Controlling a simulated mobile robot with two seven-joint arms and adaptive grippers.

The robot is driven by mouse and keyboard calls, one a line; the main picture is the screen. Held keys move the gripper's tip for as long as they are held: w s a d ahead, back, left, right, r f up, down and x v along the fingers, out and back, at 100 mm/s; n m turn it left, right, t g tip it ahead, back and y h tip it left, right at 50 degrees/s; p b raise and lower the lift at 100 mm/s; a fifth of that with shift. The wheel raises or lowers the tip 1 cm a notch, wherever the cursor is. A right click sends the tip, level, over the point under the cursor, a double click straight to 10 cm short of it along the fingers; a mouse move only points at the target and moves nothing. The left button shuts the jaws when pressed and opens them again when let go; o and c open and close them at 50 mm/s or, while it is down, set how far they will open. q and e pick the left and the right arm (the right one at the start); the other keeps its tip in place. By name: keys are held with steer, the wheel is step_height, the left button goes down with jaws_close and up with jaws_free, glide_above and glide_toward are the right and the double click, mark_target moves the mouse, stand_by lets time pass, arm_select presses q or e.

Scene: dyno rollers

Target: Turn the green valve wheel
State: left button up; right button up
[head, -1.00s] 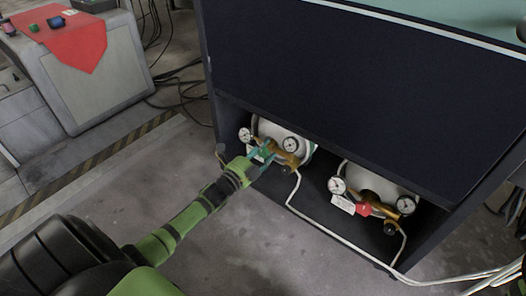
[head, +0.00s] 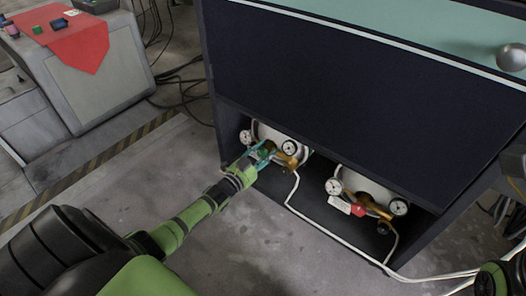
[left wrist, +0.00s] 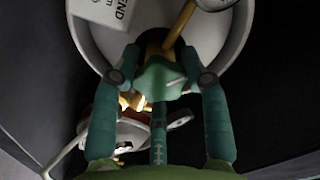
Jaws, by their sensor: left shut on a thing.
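The green valve wheel (left wrist: 160,82) sits on the brass regulator of the left white cylinder (head: 281,136), in the open lower bay of the dark cabinet. My left gripper (head: 269,154) reaches in from the left. In the head view the fingers mostly hide the wheel. My right gripper is out of view; only part of my right arm shows at the lower right edge.
A second cylinder (head: 371,187) with a red valve wheel (head: 358,210) stands to the right. Round gauges (head: 289,147) flank the left regulator. The dark cabinet (head: 330,90) overhangs both. A white hose (head: 322,220) runs along the floor. Floor in front is clear.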

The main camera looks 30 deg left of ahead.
arm_select(q)
steer(key=n, duration=0.4)
steer(key=shift+r+n+p, duration=0.1)
steer(key=shift+n+p, duration=0.2)
steer(key=shift+p, duration=0.1)
stand_by(0.4)
steer(key=o, duration=1.2)
steer(key=shift+w, duration=0.1)
steer(key=shift+s, duration=0.4)
steer(key=s, duration=0.7)
steer(key=s+a, duration=0.1)
steer(key=s, duration=0.3)
steer(key=shift+s, duration=0.15)
